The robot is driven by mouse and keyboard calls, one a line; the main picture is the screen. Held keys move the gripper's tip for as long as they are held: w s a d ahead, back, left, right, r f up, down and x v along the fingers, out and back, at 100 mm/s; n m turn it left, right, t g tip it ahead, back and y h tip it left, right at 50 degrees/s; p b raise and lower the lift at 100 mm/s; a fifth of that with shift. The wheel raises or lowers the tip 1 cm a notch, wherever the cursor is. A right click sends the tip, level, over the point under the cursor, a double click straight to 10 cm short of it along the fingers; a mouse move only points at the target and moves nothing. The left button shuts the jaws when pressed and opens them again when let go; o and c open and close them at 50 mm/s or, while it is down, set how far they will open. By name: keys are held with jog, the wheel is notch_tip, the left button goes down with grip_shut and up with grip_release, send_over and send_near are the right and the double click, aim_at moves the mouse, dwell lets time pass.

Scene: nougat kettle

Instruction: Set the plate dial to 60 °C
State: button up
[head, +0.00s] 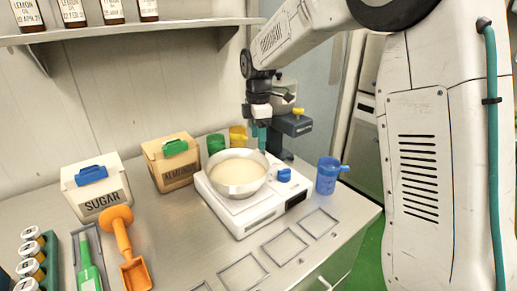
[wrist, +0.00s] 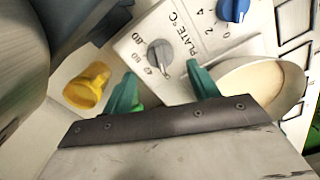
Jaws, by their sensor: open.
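The plate dial (wrist: 160,53) is a grey round knob on the white panel of the hot plate, beside the printed words PLATE °C. Its numbers lie along its left side in the wrist view; its exact pointer setting is too small to tell. My gripper (wrist: 161,70) is open, with one teal finger to the left and one to the right below the dial, and nothing between them. I cannot tell whether they touch it. In the head view my gripper (head: 262,133) is above the back of the hot plate (head: 252,220), behind the bowl; the dial is hidden there.
A metal bowl (head: 239,190) of pale mixture sits on the hot plate. A blue knob (head: 284,174) is at its right. A dark stand (head: 292,124) rises behind. Green (head: 215,143) and yellow (head: 238,135) cups stand at the back, a blue jug (head: 328,176) at right.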

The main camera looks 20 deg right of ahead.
jog(key=shift+f, duration=2.35)
jog(key=c, duration=1)
